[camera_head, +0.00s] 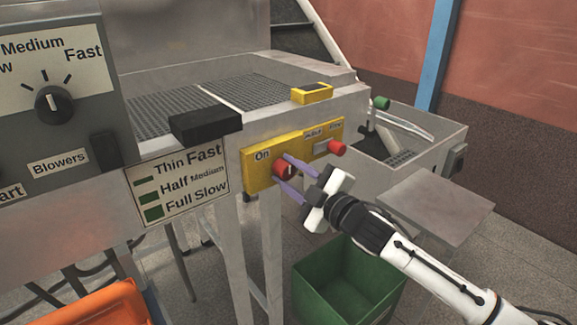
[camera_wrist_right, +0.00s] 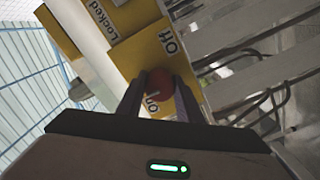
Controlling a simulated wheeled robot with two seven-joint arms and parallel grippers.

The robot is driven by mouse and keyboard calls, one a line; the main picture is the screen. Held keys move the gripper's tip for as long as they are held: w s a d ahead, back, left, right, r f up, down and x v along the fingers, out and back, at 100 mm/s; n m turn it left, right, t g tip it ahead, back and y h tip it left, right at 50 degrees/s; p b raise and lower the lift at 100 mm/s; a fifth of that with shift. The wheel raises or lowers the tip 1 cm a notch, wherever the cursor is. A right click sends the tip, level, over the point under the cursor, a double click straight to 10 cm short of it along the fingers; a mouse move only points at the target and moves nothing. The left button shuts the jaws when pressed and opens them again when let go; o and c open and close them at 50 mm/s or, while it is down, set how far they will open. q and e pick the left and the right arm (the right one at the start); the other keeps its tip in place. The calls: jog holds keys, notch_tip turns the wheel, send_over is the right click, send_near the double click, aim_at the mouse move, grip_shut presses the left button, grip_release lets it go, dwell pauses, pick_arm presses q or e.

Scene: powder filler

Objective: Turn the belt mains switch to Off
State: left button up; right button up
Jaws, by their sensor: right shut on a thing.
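The belt mains switch is a red knob (camera_head: 283,170) on a yellow panel (camera_head: 258,182) at the front of the conveyor frame. In the head view "On" shows above the knob. My right gripper (camera_head: 286,176) has its two purple fingers around the knob, shut on it. The right wrist view shows the red knob (camera_wrist_right: 161,82) between the fingertips, with "Off" and "On" printed on the yellow plate (camera_wrist_right: 140,50). A pale mark on the knob shows in the head view. My left gripper is not in view.
A second red button (camera_head: 337,148) sits to the right on the panel. A grey control box (camera_head: 75,130) with a speed dial stands at left. A green bin (camera_head: 345,280) and an orange container (camera_head: 95,305) are below. A metal plate (camera_head: 436,207) lies right of the gripper.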

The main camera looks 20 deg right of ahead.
jog(key=n+p, duration=0.1)
jog(key=n, duration=0.3)
jog(key=shift+r+n+p, duration=0.1)
jog(key=shift+n+p, duration=0.2)
jog(key=shift+p, duration=0.05)
jog(key=n+p, duration=0.1)
jog(key=n, duration=0.3)
jog(key=shift+n, duration=0.3)
jog(key=o, duration=1)
jog(key=shift+o, duration=0.2)
jog(key=b+v, duration=0.1)
jog(key=v, duration=0.9)
jog(key=shift+s, duration=0.2)
jog(key=shift+d, duration=0.1)
